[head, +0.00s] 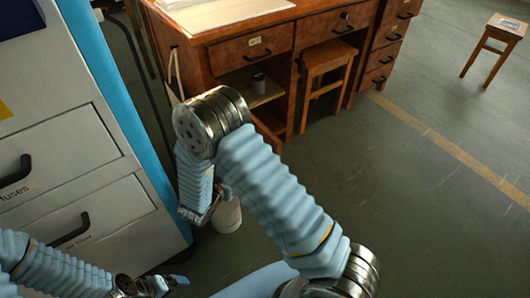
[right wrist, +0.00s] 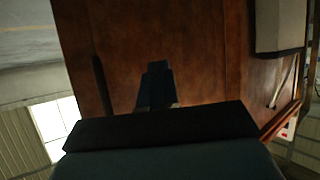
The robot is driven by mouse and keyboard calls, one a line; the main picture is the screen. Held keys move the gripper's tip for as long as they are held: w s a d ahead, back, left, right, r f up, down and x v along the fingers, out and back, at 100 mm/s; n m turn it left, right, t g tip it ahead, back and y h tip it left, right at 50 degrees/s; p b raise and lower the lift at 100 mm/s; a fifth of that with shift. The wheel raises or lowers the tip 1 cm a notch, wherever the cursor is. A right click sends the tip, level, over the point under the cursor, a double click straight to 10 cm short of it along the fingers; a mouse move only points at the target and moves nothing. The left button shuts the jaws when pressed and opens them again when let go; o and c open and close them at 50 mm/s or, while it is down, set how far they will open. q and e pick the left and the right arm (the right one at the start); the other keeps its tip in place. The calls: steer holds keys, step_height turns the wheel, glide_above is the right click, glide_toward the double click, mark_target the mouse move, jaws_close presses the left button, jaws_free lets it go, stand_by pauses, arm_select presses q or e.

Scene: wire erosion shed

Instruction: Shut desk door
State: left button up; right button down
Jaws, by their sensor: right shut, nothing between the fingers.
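The wooden desk (head: 225,56) stands at the top of the head view. Below its left drawer is an open compartment (head: 232,77) with a shelf and a dark cup (head: 259,82) inside. The door is not clearly seen; my right arm covers the area in front of the compartment. My right gripper (head: 198,213) hangs low at the desk's left front. In the right wrist view its fingers (right wrist: 156,84) are shut and empty, before a brown wooden panel (right wrist: 200,55). I cannot tell whether they touch it. My left gripper (head: 165,285) is low at the bottom left, its jaws unclear.
A grey drawer cabinet (head: 60,135) with a blue edge stands close on the left. A white bin (head: 228,217) is on the floor by my right gripper. A stool (head: 328,62) is at the desk; another stool (head: 497,34) stands far right.

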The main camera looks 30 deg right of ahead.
steer(key=s+a+r+m+g+h, duration=0.2)
steer(key=s+r+m+h, duration=0.15)
steer(key=r+h, duration=0.4)
steer(key=m+g, duration=0.4)
steer(key=g, duration=0.1)
glide_toward(274, 148)
steer(key=shift+t+h, duration=0.25)
steer(key=shift+t, duration=0.15)
steer(key=d, duration=0.2)
steer(key=d+p, duration=0.1)
steer(key=d, duration=0.4)
steer(key=shift+f, duration=0.25)
